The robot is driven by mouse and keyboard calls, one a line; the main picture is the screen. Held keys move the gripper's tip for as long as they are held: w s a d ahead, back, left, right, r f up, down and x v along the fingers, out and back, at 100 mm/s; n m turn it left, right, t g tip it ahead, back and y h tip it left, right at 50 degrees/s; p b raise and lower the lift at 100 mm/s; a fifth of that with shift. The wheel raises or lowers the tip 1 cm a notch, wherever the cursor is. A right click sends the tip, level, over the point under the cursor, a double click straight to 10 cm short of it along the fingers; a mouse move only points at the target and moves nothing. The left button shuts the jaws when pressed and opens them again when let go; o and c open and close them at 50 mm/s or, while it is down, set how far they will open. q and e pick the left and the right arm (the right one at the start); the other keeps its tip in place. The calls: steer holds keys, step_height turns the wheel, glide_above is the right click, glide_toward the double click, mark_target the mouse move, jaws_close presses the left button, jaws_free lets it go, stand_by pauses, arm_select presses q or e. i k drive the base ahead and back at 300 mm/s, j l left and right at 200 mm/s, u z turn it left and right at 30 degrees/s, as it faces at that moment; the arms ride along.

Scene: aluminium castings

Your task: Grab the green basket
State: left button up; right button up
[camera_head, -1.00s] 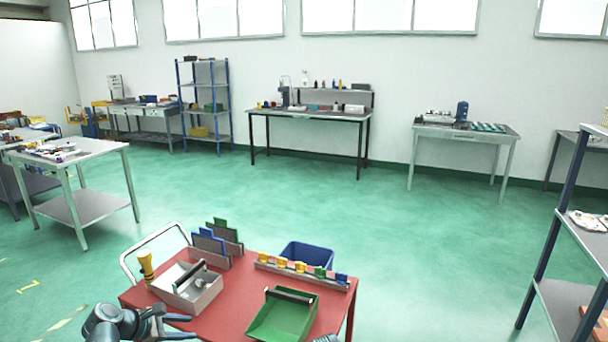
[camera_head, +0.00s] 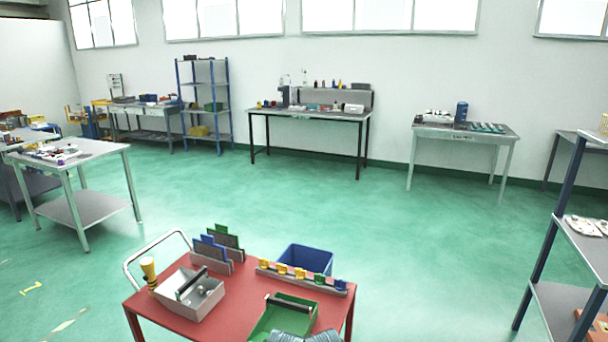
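The green basket (camera_head: 268,319) sits on the red cart top (camera_head: 237,300) near its front right part. It is an open green tray with a black bar handle (camera_head: 289,303) across its back. My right gripper (camera_head: 305,337) shows only as a grey piece at the bottom edge, in front of the basket's lower part. Its fingertips cannot be made out, and I cannot tell whether it touches the basket. My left gripper is out of view.
A grey basket (camera_head: 206,303) with a dark handle and a yellow-topped tool (camera_head: 149,270) stand on the cart's left. Upright boards (camera_head: 212,256) and a rail of coloured clips (camera_head: 300,278) line its back. A blue bin (camera_head: 306,258) is behind.

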mark_target(295, 315)
steer(key=z, duration=1.8)
steer(key=k+j, duration=1)
